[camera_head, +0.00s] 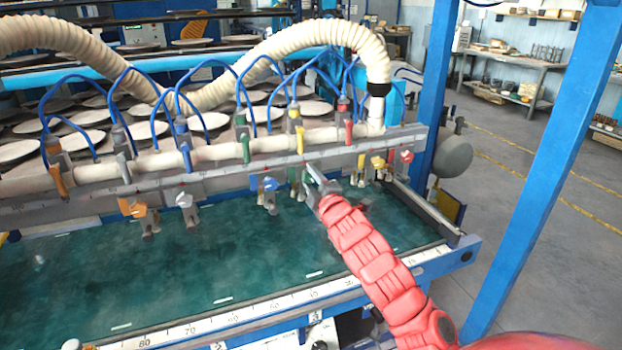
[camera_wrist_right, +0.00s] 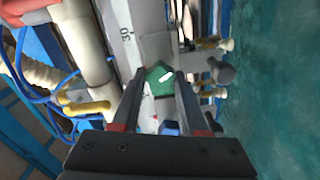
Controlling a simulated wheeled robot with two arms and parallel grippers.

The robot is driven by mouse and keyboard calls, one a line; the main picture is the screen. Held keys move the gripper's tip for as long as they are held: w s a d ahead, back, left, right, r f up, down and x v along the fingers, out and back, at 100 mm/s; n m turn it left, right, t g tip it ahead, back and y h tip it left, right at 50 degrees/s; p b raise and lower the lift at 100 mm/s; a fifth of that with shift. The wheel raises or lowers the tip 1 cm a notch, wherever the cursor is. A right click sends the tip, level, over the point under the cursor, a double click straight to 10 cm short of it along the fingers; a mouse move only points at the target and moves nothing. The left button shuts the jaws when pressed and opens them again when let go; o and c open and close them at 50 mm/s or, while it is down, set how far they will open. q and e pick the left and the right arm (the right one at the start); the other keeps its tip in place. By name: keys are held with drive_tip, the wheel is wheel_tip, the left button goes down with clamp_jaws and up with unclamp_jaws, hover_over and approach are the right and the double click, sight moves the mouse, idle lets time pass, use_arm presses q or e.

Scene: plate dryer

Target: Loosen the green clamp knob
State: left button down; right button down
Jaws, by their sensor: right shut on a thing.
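The green clamp knob (camera_wrist_right: 158,76) shows in the wrist view, between the fingers of my right gripper (camera_wrist_right: 158,84) near their tips. The fingers are shut on it, one on each side. In the head view, my right gripper (camera_head: 316,178) reaches up from the lower right to the clamp rail (camera_head: 225,172). There the gripper largely hides the knob. My left gripper is not in view.
Blue hoses (camera_head: 240,85) arch above. The green bed (camera_head: 200,270) below is mostly clear.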

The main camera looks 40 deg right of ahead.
drive_tip(key=shift+c, duration=2.1)
unclamp_jaws()
drive_tip(key=shift+s, duration=0.55)
drive_tip(key=p+v, duration=1.5)
drive_tip(key=v, duration=0.1)
drive_tip(key=shift+s, duration=0.2)
